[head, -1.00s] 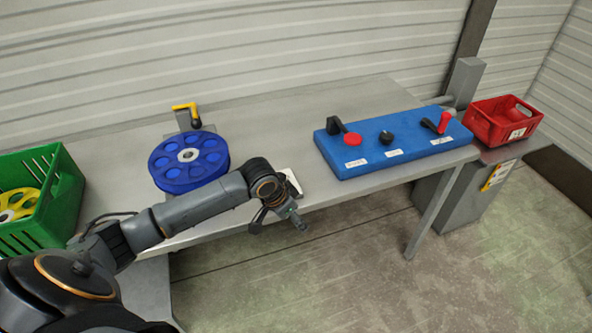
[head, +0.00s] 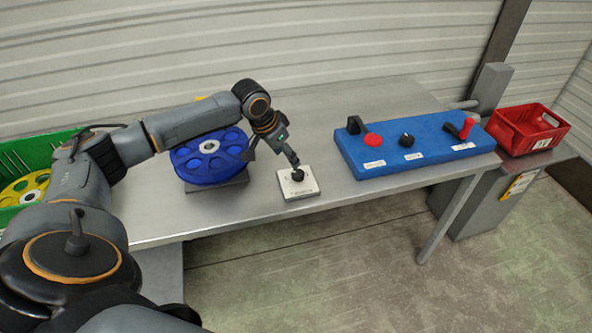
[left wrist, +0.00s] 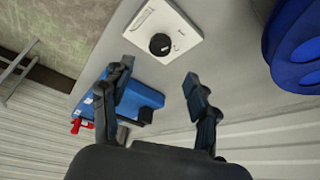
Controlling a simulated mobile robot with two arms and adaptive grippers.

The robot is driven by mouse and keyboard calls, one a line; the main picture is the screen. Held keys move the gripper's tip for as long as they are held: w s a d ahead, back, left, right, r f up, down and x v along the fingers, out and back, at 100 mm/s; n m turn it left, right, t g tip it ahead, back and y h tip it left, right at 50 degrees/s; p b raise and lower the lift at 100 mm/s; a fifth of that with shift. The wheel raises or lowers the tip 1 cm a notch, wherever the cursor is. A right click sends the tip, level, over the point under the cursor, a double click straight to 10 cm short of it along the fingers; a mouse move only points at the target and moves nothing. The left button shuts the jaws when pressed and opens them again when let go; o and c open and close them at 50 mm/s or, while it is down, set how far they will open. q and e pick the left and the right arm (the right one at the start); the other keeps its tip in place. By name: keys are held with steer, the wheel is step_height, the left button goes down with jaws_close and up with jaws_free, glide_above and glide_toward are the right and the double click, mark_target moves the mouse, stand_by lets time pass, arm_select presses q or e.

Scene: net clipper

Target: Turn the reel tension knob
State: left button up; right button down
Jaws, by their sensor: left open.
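A white plate (head: 312,187) with a small black knob (head: 297,175) sits on the table near its front edge, right of the blue reel (head: 208,165). The plate's label is too small to read. In the left wrist view the knob (left wrist: 160,44) stands ahead of the fingertips, in line with the gap between them. My left gripper (head: 272,157) is open and empty. It hangs at the plate in the head view, with one finger close to the knob. I cannot tell whether it touches. My right gripper is not in view.
A blue panel (head: 440,160) with a black knob (head: 407,140) and red-marked controls stands right of the plate. A red crate (head: 535,145) is at the far right, and a green crate (head: 45,150) with a yellow reel (head: 25,188) at the left. Clear table (head: 320,120) lies behind the plate.

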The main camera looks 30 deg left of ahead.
mark_target(297, 173)
arm_select(q)
steer(key=x, duration=0.9)
steer(key=shift+w+f+p, duration=0.2)
steer(key=shift+f+p, duration=0.1)
steer(key=shift+p, duration=0.05)
steer(key=shift+c, duration=0.5)
steer(key=c, duration=1.1)
